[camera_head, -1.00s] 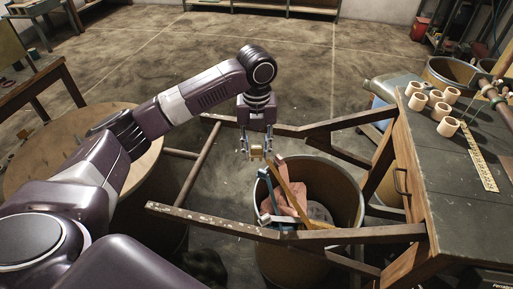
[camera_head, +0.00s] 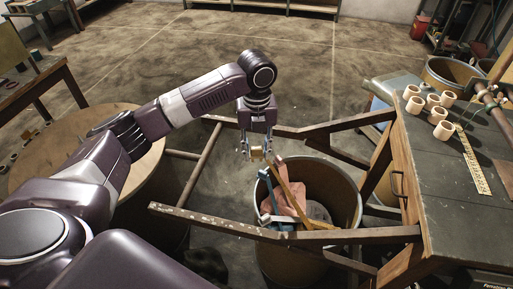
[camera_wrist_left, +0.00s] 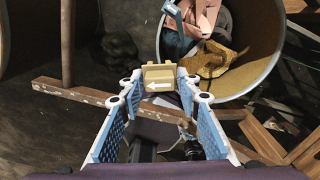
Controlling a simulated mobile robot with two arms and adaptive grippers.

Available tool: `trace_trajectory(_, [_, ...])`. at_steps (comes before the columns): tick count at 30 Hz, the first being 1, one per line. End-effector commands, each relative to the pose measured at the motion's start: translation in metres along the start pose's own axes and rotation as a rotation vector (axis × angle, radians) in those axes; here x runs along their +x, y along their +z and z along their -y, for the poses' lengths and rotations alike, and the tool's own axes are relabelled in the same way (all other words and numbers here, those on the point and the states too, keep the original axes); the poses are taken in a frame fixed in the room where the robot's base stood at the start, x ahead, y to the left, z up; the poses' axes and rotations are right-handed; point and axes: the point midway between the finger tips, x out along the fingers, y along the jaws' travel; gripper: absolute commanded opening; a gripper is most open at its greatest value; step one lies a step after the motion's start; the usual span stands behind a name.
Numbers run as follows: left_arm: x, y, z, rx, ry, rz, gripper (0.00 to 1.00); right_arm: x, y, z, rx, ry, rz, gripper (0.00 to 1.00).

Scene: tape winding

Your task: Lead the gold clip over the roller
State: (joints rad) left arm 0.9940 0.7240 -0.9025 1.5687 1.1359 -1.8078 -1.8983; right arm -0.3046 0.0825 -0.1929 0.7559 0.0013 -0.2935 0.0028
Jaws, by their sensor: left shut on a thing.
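The gold clip (camera_wrist_left: 159,74) is a small block with a white arrow pointing left on its face. My left gripper (camera_wrist_left: 160,88) is shut on it, with the clip between its blue-padded fingertips. In the head view my left gripper (camera_head: 256,151) points down and holds the clip above the far rim of a large bin, inside the wooden frame. The frame's plain crossbar (camera_head: 199,166) is left of the gripper, apart from it. I cannot tell which part is the roller. My right gripper is not in view.
The bin (camera_head: 345,192) holds pinkish cloth (camera_head: 290,193), a blue strip and a tan strip. The wooden frame (camera_head: 225,222) juts from a workbench (camera_head: 455,222) carrying several pale rings (camera_head: 441,131) and a ruler (camera_head: 472,160). A round wooden top (camera_head: 60,165) lies at left. Open floor lies beyond.

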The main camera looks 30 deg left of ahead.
Motion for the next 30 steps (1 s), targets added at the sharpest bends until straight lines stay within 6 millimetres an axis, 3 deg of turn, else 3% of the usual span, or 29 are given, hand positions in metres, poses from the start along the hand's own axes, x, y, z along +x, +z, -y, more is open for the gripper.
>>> trace_trajectory(1, [0.000,0.000,0.000,-0.011,0.000,-0.001,0.15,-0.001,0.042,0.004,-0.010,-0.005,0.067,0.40])
trace_trajectory(4, [0.000,0.000,0.000,-0.035,0.000,-0.001,0.15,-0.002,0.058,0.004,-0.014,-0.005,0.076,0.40])
trace_trajectory(6, [-0.006,-0.001,0.000,-0.105,0.002,-0.004,0.15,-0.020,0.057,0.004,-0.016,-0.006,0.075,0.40])
trace_trajectory(30, [-0.006,-0.001,0.000,-0.886,0.002,-0.003,0.15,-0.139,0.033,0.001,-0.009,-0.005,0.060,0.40])
